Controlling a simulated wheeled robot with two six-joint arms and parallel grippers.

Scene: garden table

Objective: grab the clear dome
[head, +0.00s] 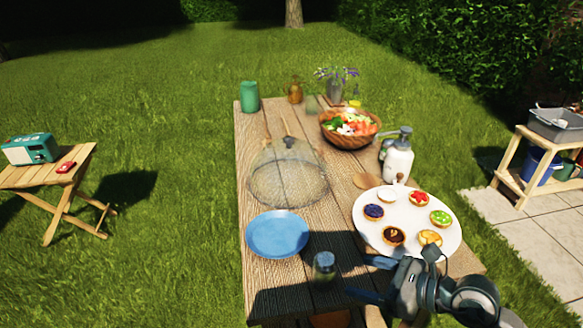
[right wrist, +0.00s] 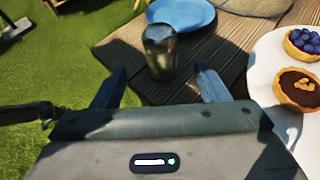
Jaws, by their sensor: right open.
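The clear dome (head: 288,180) stands on the wooden table behind the blue plate, see-through with a fine rim and a dark knob on top. Table boards show through it. My right gripper (head: 370,280) is open and empty over the table's near right end, well short of the dome. In the right wrist view its two fingers (right wrist: 160,86) stand apart, with a dark glass jar (right wrist: 160,52) beyond and between them. A pale curved edge at the top of that view may be the dome; I cannot tell. My left gripper is not in view.
The blue plate (head: 277,234) and jar (head: 324,266) lie between my right gripper and the dome. A white platter (head: 385,241) of tarts, a pump bottle (head: 398,160) and a salad bowl (head: 349,129) stand to the right. A green canister (head: 249,97) stands at the far left.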

